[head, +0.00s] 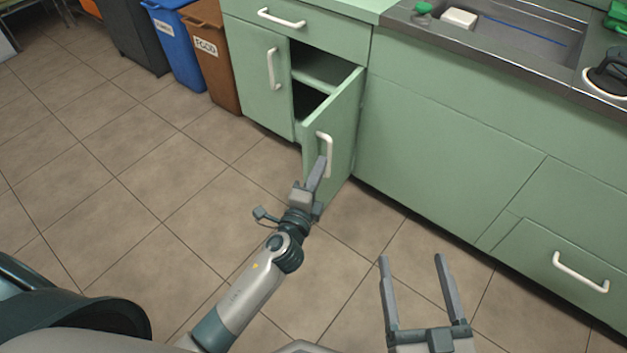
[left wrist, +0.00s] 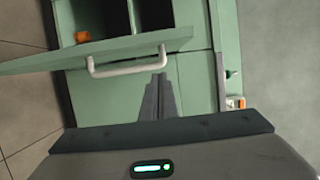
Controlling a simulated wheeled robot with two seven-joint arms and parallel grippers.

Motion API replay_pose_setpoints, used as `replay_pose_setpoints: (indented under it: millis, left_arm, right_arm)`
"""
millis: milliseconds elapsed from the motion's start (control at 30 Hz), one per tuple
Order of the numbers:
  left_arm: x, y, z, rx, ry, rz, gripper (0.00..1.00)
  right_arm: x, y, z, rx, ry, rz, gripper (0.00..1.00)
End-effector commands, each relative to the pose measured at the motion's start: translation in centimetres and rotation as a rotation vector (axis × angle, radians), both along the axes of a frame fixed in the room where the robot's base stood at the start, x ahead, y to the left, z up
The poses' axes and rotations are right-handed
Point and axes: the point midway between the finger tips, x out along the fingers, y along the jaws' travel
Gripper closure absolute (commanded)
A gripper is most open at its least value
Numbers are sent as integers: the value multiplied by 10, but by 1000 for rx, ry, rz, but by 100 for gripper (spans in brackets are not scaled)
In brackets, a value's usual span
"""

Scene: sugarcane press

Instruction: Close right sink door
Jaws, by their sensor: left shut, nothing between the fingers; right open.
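The right sink door (head: 345,125) is a green cabinet door with a white handle (head: 325,152). It stands ajar, swung out from the cabinet, with the dark inside showing to its left. My left gripper (head: 319,165) is shut and empty, with its fingers close to the door's handle. In the left wrist view the shut fingers (left wrist: 157,85) point at the green front just below the white handle (left wrist: 125,68) of the open door (left wrist: 40,60). I cannot tell whether they touch. My right gripper (head: 412,262) is open and empty, low over the floor.
The left door (head: 262,75) and the drawer above (head: 300,25) are shut. Brown (head: 212,60) and blue (head: 178,45) bins stand left of the cabinet. A sink (head: 520,35) is set in the counter at the right. The tiled floor (head: 130,170) at left is clear.

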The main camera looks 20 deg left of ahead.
Motion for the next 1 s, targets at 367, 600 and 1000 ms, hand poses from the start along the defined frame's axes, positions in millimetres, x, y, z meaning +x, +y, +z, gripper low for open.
replay_pose_setpoints:
  millis: [367,600,1000]
  left_arm:
    - [29,30,-1,3,1,0,100]
    - [31,39,-1,0,1,0,100]
    - [31,40,0,1,1,-3,100]
  right_arm:
    - [0,0,4,6,-21,-2,25]
    - [0,0,5,8,-23,-2,25]
    - [-1,1,4,6,-21,0,25]
